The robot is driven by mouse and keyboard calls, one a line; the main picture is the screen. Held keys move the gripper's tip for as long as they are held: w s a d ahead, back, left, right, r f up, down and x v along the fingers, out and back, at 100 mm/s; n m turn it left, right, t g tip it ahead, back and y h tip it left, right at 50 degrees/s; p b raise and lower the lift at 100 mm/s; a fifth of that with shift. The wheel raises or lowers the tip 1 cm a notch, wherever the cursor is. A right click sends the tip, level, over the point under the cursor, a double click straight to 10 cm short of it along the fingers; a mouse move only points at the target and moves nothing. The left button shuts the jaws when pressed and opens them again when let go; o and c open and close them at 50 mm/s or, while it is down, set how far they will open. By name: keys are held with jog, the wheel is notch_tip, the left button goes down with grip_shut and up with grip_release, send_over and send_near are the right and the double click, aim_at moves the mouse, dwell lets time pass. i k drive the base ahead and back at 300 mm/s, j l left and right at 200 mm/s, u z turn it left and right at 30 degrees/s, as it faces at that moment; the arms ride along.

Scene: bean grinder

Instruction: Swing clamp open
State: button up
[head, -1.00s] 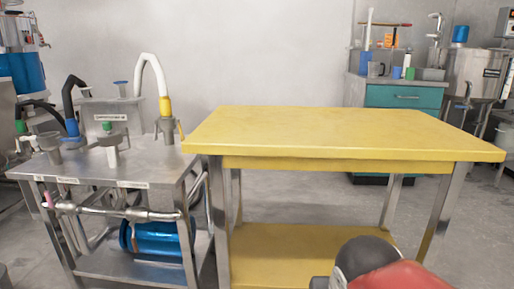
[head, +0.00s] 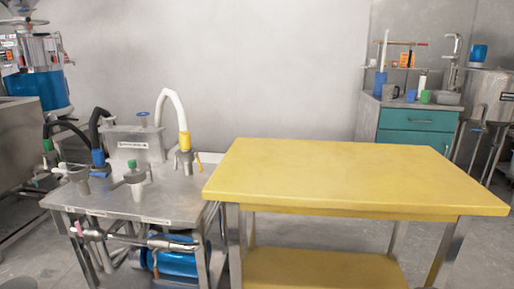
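No clamp can be made out for certain at this distance. A metal cart (head: 190,208) stands at the left with hose fittings on its top. A white hose (head: 174,103) drops into a fitting with a yellow collar (head: 184,141). A black hose with a blue collar (head: 98,158) meets another fitting. Between them is a grey fitting with a green top (head: 131,164). A machine with a blue drum (head: 38,90) stands at the far left, cut by the picture's edge. My gripper is not in view.
A yellow table (head: 350,180) with a lower shelf fills the front right, close beside the cart. A teal-drawer cabinet (head: 415,119) and a metal tank (head: 492,95) stand at the back right. Open floor (head: 345,233) shows under and behind the table.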

aim_at(140, 177)
jog(key=u, duration=1.3)
jog(key=i+l+u, duration=0.2)
jog(key=i+u, duration=0.25)
jog(key=i+l+u, duration=0.4)
